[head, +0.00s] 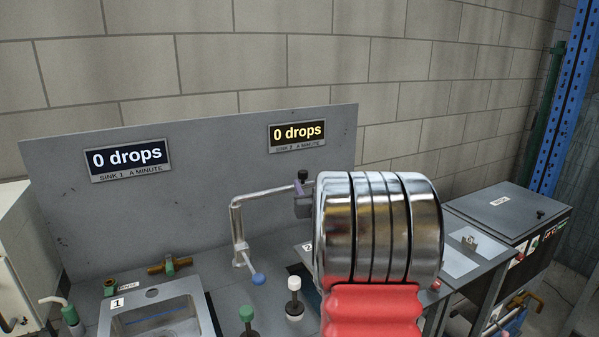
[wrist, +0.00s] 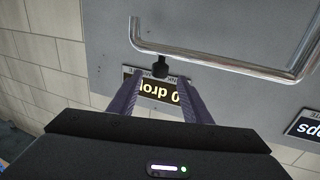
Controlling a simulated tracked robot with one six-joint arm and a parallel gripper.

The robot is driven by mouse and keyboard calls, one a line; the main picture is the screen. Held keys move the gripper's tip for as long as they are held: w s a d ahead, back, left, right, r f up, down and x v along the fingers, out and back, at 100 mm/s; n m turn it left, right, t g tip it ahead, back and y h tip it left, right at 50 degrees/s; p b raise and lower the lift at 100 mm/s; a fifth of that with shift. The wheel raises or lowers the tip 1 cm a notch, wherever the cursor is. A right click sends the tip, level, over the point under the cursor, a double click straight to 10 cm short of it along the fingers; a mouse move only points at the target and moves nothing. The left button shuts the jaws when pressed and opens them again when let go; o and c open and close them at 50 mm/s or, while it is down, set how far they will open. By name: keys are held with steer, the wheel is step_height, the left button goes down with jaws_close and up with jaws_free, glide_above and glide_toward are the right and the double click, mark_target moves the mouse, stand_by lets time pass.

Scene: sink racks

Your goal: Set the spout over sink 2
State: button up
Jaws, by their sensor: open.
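The spout (head: 265,194) is a bent metal pipe in the head view. It rises from the counter between the sinks, and its arm points right toward the sink 2 side. A black knob (head: 302,174) sits near its far end. My gripper (head: 303,203) is partly hidden by my arm, close to that end. In the wrist view the gripper (wrist: 162,80) is open, with the knob (wrist: 161,67) in line with the gap between its fingertips, and the spout (wrist: 220,62) beyond. Sink 2's label (head: 307,247) shows, but its basin is mostly hidden behind my arm.
Sink 1 (head: 165,318) is at the lower left. A grey backboard (head: 215,170) stands behind with two displays, both reading 0 drops. Blue (head: 258,279), white (head: 294,284) and green (head: 247,314) knobs stand on the counter. A grey cabinet (head: 510,215) is at right.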

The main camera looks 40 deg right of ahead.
steer(key=x, duration=1.2)
steer(key=shift+w, duration=0.2)
steer(key=shift+c, duration=0.2)
jaws_close()
